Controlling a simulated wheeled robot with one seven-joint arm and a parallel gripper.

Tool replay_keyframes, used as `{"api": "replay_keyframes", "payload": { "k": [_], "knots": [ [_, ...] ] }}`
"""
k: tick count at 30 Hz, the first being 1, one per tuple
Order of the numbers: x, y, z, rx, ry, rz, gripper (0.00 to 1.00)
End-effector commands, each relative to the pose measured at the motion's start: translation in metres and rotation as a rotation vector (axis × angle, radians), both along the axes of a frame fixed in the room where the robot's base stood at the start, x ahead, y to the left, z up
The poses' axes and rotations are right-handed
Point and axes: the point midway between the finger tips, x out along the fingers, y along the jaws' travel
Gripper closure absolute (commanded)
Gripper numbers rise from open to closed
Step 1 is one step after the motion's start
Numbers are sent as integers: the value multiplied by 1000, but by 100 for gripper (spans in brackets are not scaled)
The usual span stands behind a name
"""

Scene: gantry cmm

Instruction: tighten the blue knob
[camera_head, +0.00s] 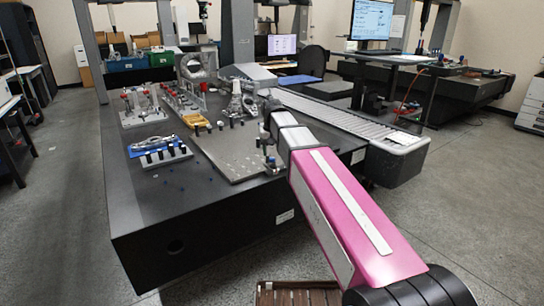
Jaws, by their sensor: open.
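My arm reaches from the lower right to the right part of the dark table. My gripper (268,152) is at its end, small in view, pointing down over the right edge of a grey perforated plate (228,152). It is open. A small bluish spot (270,160) shows right at the gripper tip and may be the blue knob. It is too small and too covered by my arm to be sure. I cannot tell whether the fingers are around it or touching it.
The dark table (190,225) carries a rack with dark pegs (162,156), a yellow part (195,121), red-topped fixtures (142,108) and a large grey ring casting (197,67). A long ribbed rail cover (345,117) runs along the right side.

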Motion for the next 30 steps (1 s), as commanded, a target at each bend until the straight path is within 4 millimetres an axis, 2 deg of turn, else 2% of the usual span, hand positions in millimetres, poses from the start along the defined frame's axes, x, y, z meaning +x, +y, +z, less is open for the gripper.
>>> {"api": "replay_keyframes", "payload": {
  "k": [6, 13, 18, 30],
  "knots": [
    [1, 0, 40, 0, -2, 0, 47],
    [1, 0, 71, 0, -1, 0, 47],
    [0, 0, 80, 0, 0, 0, 47],
    [0, 0, 81, 0, 0, 14, 47]
  ]
}}
